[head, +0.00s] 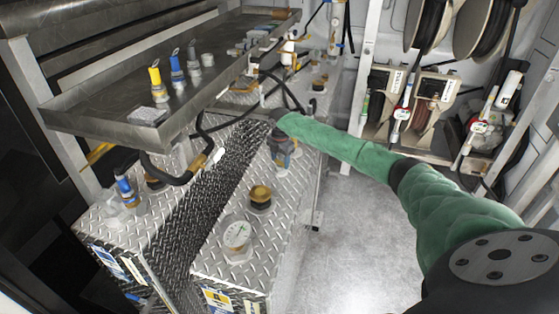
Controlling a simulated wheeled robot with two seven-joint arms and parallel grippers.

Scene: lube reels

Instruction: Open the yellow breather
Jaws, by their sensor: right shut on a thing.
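A yellow-brown cap (260,194) on a dark base stands on the diamond-plate tank top, behind a round white gauge (237,235). A fitting with a bright yellow top (155,76) stands upright on the metal tray. I cannot tell for certain which of these is the yellow breather. My right arm, in a green sleeve, reaches in from the lower right. My right gripper (283,158) points down at the tank top, behind the yellow-brown cap and apart from it. It is shut on a small fitting there, mostly hidden by the gripper. My left gripper is out of view.
The metal tray (100,117) overhangs the tanks at left, with blue-topped and grey fittings on it. A black hose (180,176) curves below the tray edge. Hose reels (484,28) hang at the upper right. The floor (350,240) right of the tank is clear.

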